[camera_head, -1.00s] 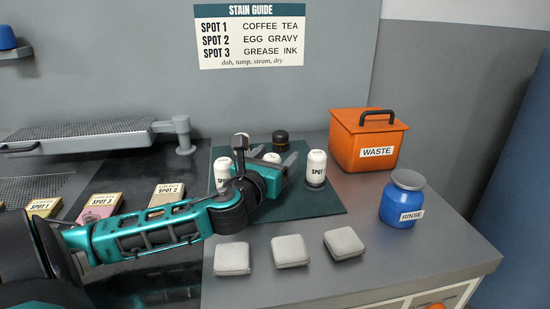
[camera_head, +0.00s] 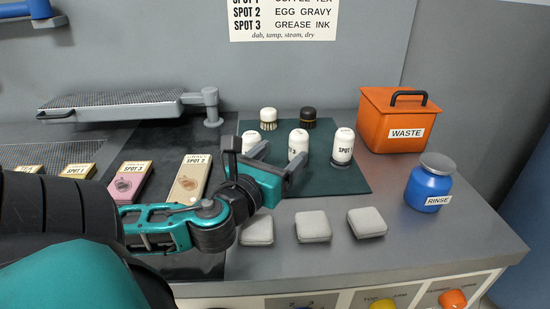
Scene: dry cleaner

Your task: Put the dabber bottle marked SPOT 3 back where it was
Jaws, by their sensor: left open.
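Three white dabber bottles stand upright in a row on the dark green mat (camera_head: 340,183). The right bottle (camera_head: 343,146) has a label reading SPOT, its number too small to be sure of. The middle bottle (camera_head: 298,142) has a label partly hidden by a finger. The left bottle (camera_head: 250,138) is mostly hidden low down by my gripper. My left gripper (camera_head: 282,156) is open, in front of the left and middle bottles, with no bottle visibly held. I cannot tell whether a finger touches one. My right gripper is not in view.
Two brushes, one pale-topped (camera_head: 268,114) and one black-topped (camera_head: 308,114), stand behind the bottles. An orange WASTE bin (camera_head: 390,105) and blue RINSE jar (camera_head: 427,188) are at right. Several grey pads (camera_head: 313,226) lie in front. Stain boxes (camera_head: 190,180) lie at left.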

